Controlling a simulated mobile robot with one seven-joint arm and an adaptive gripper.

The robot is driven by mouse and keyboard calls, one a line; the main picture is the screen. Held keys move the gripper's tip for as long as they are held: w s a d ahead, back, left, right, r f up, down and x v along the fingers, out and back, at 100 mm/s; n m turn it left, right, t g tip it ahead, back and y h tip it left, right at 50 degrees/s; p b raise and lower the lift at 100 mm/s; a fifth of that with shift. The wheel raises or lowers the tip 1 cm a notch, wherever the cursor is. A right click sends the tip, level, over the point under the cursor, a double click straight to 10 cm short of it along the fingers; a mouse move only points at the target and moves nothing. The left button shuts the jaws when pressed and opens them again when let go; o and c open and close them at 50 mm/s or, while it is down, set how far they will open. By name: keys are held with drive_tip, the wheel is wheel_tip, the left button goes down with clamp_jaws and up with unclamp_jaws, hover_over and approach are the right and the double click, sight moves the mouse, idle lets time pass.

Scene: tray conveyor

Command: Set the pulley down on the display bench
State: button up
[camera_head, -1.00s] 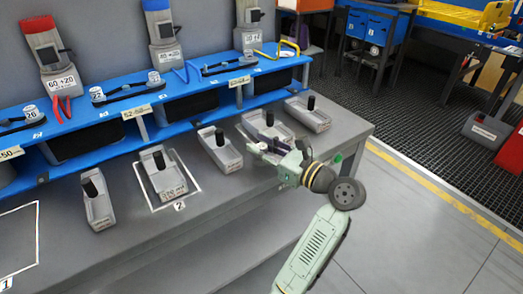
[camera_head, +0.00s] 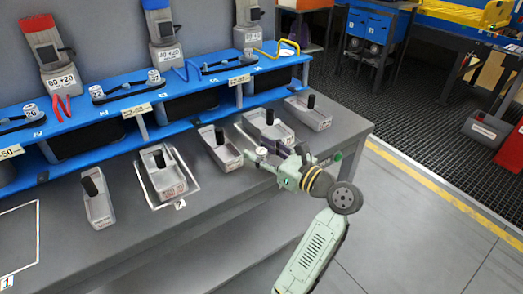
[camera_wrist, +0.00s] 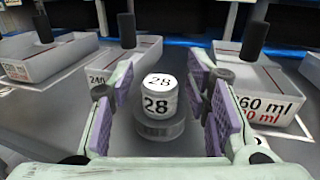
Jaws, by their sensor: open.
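The pulley (camera_wrist: 158,103), a pale cylinder marked 28 on a dark round base, stands upright between the fingers of my gripper (camera_wrist: 160,105) in the wrist view. Gaps show on both sides of it, and the fingers with purple pads are open. In the head view its pale top (camera_head: 262,151) shows beside my gripper (camera_head: 270,160), low over the grey bench (camera_head: 225,190). Its base appears to rest on the bench, though the contact is hard to make out.
Grey trays with black posts stand close by, one at the left (camera_head: 220,150) and one behind (camera_head: 268,130). An outlined tray (camera_head: 168,190) is further left. A blue shelf (camera_head: 120,115) runs along the back. The bench's front strip is clear.

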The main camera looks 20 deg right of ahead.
drive_tip(key=shift+r, duration=0.15)
drive_tip(key=b+v, duration=0.1)
drive_tip(key=v, duration=1.1)
drive_tip(key=shift+a, duration=0.1)
